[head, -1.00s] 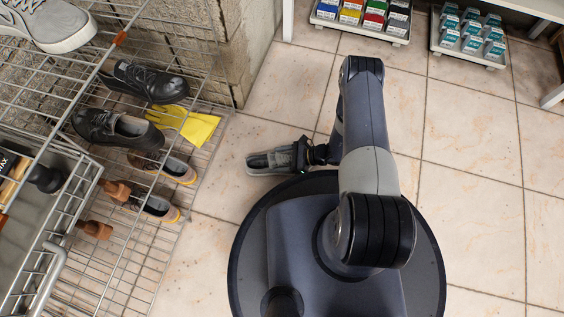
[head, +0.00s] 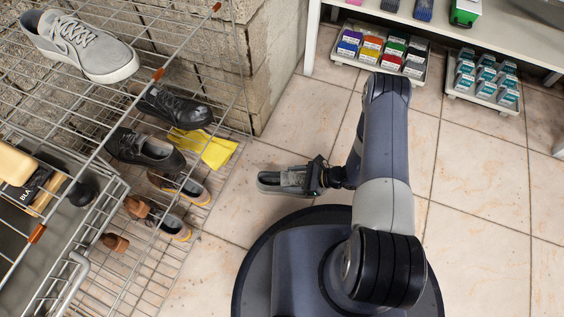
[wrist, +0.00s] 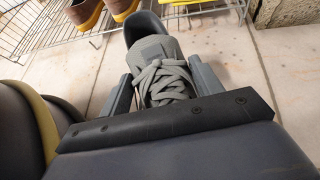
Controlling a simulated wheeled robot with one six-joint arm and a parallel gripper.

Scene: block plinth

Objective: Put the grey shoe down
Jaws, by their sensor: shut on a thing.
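My gripper (head: 302,179) is shut on a grey shoe (head: 270,182) and holds it out to the left of my arm, over the tiled floor. In the wrist view the held grey shoe (wrist: 162,60) has grey laces and a dark opening at its far end, with a jaw on each side. I cannot tell how high it is above the floor. A second grey shoe (head: 83,46), laced with a pale sole, stands on the top level of the wire rack (head: 150,32), apart from my gripper.
Black shoes (head: 172,106), brown-soled shoes (head: 180,186) and a yellow cloth (head: 205,148) lie on the lower rack. A stone plinth (head: 235,55) stands behind it. Trays of small boxes (head: 382,50) sit at the back. The floor (head: 470,180) to the right is clear.

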